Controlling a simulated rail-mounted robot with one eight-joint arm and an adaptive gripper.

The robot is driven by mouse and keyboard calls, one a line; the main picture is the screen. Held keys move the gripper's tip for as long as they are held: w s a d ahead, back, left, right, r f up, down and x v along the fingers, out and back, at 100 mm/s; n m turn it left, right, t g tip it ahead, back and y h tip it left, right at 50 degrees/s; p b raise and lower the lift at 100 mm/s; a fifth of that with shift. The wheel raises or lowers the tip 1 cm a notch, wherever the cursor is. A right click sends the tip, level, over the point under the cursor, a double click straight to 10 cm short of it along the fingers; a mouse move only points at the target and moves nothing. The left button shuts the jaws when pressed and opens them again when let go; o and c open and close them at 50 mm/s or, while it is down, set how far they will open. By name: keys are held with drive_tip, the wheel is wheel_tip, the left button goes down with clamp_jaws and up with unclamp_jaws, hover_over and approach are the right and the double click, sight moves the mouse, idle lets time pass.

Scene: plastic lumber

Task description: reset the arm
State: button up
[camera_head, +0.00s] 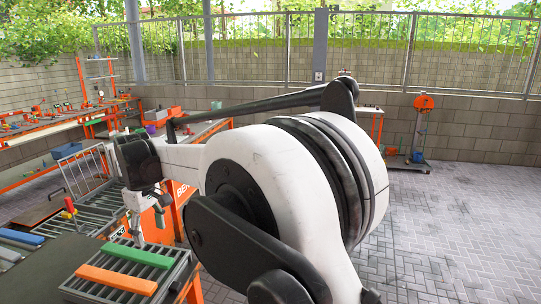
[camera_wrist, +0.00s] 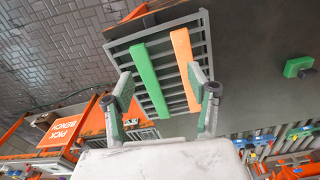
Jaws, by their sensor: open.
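My gripper (camera_head: 150,230) hangs below my arm near the left of the head view, close to the slatted grey tray (camera_head: 178,272). In the wrist view my gripper (camera_wrist: 160,80) is open, with its two fingers apart and nothing between them. An orange plank (camera_head: 116,279) and a green plank (camera_head: 138,256) lie side by side on the tray. In the wrist view the green plank (camera_wrist: 150,80) and the orange plank (camera_wrist: 184,66) show beyond the fingers on the slatted tray (camera_wrist: 124,57). My arm's large white links hide much of the middle of the head view.
A blue plank (camera_head: 20,237) lies at the head view's left edge. A roller conveyor (camera_head: 95,210) stands behind the near table. A green block (camera_wrist: 298,67) lies on the dark surface at the right of the wrist view. Paved floor (camera_head: 450,220) at right is open.

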drive_tip(key=s+d+r+m+t, duration=0.1)
drive_tip(key=s+d+r+m, duration=0.15)
drive_tip(key=d, duration=0.85)
drive_tip(key=s+d+r+m+t, duration=0.15)
drive_tip(key=d+r, duration=0.25)
drive_tip(key=d, duration=0.7)
drive_tip(key=s+d+r+m+t, duration=0.1)
drive_tip(key=d+r+m, duration=0.25)
drive_tip(key=d, duration=0.75)
drive_tip(key=s+d+f+m+t, duration=0.1)
drive_tip(key=s+d+f+m, duration=0.2)
drive_tip(key=s+d, duration=0.7)
drive_tip(key=s+d+f+m+t, duration=0.2)
drive_tip(key=s+d+f+m, duration=0.2)
drive_tip(key=s+d, duration=0.5)
drive_tip(key=shift+s+d+f+h+b, duration=0.35)
drive_tip(key=shift+d+f, duration=0.4)
drive_tip(key=shift+d, duration=0.35)
